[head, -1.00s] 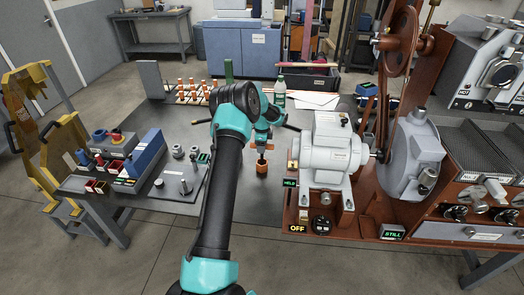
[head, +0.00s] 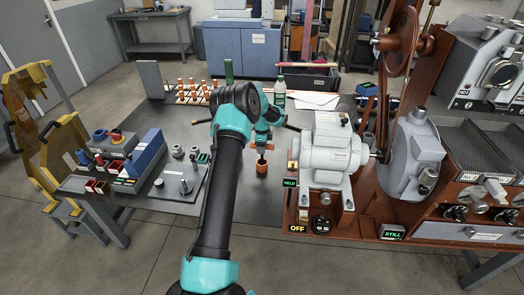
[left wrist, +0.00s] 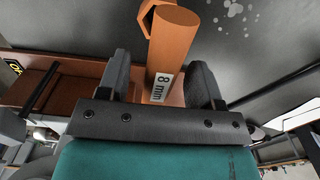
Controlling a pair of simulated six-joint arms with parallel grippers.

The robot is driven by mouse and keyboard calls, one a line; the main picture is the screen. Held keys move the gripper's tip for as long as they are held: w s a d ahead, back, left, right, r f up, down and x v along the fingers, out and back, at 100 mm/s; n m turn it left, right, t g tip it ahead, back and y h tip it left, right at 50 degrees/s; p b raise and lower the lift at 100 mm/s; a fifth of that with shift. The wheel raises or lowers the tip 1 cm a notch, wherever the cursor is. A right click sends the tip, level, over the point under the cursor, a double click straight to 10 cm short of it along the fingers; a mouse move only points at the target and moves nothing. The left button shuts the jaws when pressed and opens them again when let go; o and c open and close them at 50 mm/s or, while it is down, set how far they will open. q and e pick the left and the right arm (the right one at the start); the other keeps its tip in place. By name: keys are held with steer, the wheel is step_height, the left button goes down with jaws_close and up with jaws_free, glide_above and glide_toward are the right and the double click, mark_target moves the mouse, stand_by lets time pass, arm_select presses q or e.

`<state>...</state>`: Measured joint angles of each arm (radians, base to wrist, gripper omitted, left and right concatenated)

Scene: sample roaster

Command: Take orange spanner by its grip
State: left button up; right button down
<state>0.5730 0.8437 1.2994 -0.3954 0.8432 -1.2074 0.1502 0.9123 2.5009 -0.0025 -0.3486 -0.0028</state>
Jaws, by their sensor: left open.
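The orange spanner (left wrist: 173,50) shows in the left wrist view as a thick orange bar with a white "8 mm" label and an angular orange part at its upper left. My left gripper (left wrist: 160,72) is open, one dark finger on each side of the bar. I see a gap on the left; whether the right finger touches it I cannot tell. In the head view my left gripper (head: 262,150) points down over the table, just above a small orange piece (head: 262,169). My own arm hides part of the table there. My right gripper is not in view.
Close on the right stands a grey motor (head: 333,150) on a brown machine base. A small plate with knobs (head: 178,186) lies to the left. A rack of orange-topped pieces (head: 190,91) and a green-labelled bottle (head: 279,93) stand behind. Bare dark tabletop lies in front of the gripper.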

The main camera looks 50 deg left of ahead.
arm_select(q)
steer(key=shift+c, duration=0.2)
jaws_close()
stand_by(0.3)
steer(key=shift+r, duration=0.1)
step_height(320, 180, up, 10)
steer(key=shift+r, duration=0.2)
stand_by(0.5)
stand_by(0.3)
